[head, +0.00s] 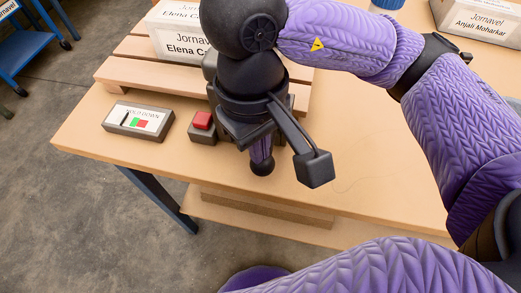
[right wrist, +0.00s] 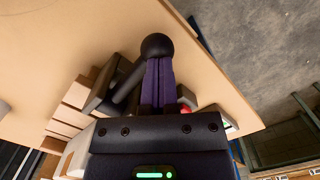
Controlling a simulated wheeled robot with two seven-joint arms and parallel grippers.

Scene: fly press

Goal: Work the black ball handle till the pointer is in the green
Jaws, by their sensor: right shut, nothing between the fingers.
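The black ball handle (head: 262,167) shows just below my right gripper's fingertips in the head view. In the right wrist view the ball (right wrist: 157,45) sits at the end of a dark rod (right wrist: 127,82). My right gripper (head: 261,152) is shut and empty, its purple fingers ending at the ball. I cannot tell whether they touch it. The gauge (head: 137,119) stands left on the table; its dark pointer (head: 125,117) is in the white part, left of the green patch (head: 134,122). Most of the press is hidden behind my wrist. My left gripper is not in view.
A red button on a dark box (head: 203,121) stands between the gauge and my gripper. A wooden pallet (head: 115,75) with a labelled white box (head: 172,28) is behind. Another labelled box (head: 483,20) is at the back right. The table front right (head: 370,180) is clear.

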